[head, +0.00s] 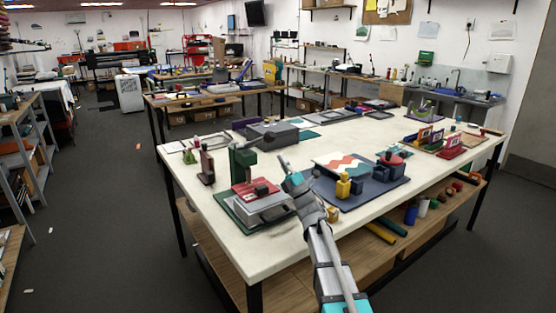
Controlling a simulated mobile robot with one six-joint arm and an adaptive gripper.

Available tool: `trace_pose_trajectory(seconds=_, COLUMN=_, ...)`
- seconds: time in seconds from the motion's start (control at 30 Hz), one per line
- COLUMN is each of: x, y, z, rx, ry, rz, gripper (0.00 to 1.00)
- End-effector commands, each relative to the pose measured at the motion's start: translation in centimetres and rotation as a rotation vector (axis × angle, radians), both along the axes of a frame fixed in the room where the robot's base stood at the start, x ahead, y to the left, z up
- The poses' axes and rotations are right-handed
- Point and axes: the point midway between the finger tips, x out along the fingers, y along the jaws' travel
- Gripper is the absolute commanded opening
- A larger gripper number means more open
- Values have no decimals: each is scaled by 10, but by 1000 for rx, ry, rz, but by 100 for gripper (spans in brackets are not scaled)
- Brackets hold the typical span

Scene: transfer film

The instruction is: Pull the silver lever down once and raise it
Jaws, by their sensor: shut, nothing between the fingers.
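A green press (243,166) stands upright at the left front of the white table. A short silver lever (259,147) appears to reach out to the right from its top, towards a dark knob; it is small and its exact tilt is hard to tell. A red plate with a dark block (261,188) lies on the grey bed at the press's foot. My gripper (284,163) is shut and empty, just right of the press and lever. It looks apart from the lever, though depth is hard to judge. My arm rises from the lower right.
A dark blue mat (372,192) with a yellow bottle (343,186) and blue blocks lies right of my gripper. A dark grey box (272,133) stands behind the lever. The white table (222,262) is bare along its front left edge.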

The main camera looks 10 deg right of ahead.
Motion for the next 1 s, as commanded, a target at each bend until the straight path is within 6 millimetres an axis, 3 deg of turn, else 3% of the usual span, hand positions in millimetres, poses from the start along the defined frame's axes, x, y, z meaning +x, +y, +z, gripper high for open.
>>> trace_pose_trajectory(seconds=0.03, x=-5, y=-3, z=-9, rx=0, ry=0, rz=-1, gripper=0)
trace_pose_trajectory(seconds=0.6, x=-40, y=-33, z=-55, rx=0, ry=0, rz=0, gripper=0)
trace_pose_trajectory(seconds=1.0, x=-51, y=-41, z=-68, rx=0, ry=0, rz=1, gripper=0)
